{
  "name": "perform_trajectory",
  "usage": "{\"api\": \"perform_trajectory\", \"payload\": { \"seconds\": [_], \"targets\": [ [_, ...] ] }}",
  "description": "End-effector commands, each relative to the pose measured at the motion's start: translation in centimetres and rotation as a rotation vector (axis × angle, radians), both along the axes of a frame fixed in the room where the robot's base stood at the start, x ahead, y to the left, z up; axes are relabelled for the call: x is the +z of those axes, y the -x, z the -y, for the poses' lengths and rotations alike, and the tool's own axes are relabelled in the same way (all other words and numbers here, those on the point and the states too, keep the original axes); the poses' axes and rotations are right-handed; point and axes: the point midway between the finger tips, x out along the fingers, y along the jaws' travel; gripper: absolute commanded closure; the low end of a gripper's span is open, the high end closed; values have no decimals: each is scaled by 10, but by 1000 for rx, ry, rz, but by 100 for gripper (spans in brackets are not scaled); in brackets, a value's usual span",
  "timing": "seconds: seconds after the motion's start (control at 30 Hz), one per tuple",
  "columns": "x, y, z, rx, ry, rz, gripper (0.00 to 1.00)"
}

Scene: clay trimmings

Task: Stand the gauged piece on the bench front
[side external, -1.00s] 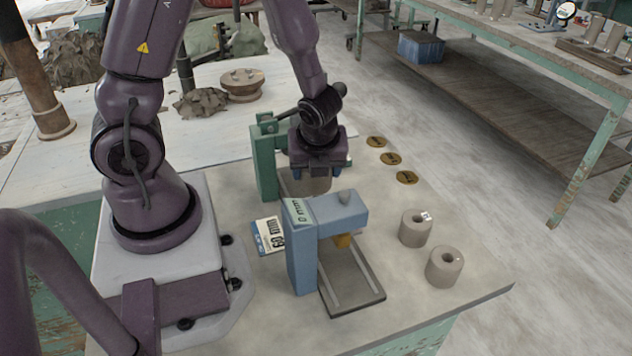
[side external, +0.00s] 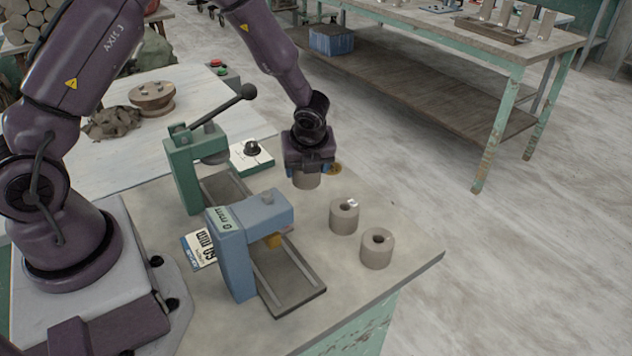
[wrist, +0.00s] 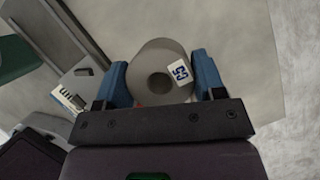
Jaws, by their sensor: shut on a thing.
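My gripper (side external: 308,168) is shut on a grey clay cylinder (side external: 306,181) near the bench's far right edge. In the wrist view the cylinder (wrist: 155,58) sits between the two blue fingers, its round hole facing the camera. A white tag with a dark number, hard to read, is on it. In the side view the gripper hides its upper part, and I cannot tell whether its bottom touches the bench (side external: 345,305). The blue gauge (side external: 235,250), displaying 0 mm, stands nearer the camera.
Two holed clay cylinders, a tagged one (side external: 344,218) and a plain one (side external: 376,252), stand right of the gauge. A green lever press (side external: 183,175) stands to the left. A 60 mm card (side external: 200,248) lies behind the gauge. A white-topped box (side external: 251,158) is behind.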

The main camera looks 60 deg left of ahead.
Motion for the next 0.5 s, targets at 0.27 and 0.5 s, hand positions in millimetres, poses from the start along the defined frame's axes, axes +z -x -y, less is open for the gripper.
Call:
{"api": "perform_trajectory", "payload": {
  "seconds": [0.27, 0.5],
  "targets": [
    [-27, -24, -4, 1, 0, 3, 68],
    [-58, -28, -4, -2, -1, 1, 68]
  ]
}}
